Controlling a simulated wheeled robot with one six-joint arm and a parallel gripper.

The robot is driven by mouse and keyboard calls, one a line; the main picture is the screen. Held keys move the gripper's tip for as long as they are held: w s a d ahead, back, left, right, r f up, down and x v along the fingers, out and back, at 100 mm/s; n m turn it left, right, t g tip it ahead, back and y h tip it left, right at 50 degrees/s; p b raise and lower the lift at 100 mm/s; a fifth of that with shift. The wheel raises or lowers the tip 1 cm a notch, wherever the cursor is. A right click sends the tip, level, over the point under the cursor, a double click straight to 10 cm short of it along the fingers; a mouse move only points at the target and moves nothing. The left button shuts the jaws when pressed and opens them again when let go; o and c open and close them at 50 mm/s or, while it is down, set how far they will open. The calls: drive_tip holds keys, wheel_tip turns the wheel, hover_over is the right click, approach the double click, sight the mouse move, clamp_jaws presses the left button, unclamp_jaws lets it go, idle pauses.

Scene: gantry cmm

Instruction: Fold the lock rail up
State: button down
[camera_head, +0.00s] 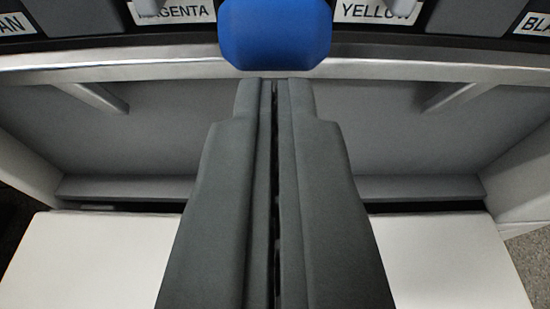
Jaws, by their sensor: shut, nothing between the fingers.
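The lock rail (155,70) is a long light-grey bar that runs across the whole upper part of the view. A blue rounded block (276,32) sits at the middle of the rail and sticks out in front of it. Two short metal arms, one at the left (92,95) and one at the right (458,94), slant from the rail. My gripper (275,82) is dark grey and shut, with nothing between its fingers. Its fingertips are just below the blue block's lower edge; I cannot tell whether they touch it.
Behind the rail are dark slots with labels such as MAGENTA (175,11) and YELLOW (376,10). A grey recess (400,130) lies below the rail, between pale side walls. White panels (90,260) lie at the bottom left and right. Speckled floor (530,262) shows at the lower right.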

sight(280, 11)
drive_tip(key=shift+w+a+r, duration=0.1)
drive_tip(key=shift+w+r, duration=1.35)
drive_tip(key=shift+w, duration=0.3)
idle(0.4)
drive_tip(key=s, duration=0.9)
drive_tip(key=shift+d+f, duration=0.2)
drive_tip(key=shift+d, duration=0.15)
idle(0.4)
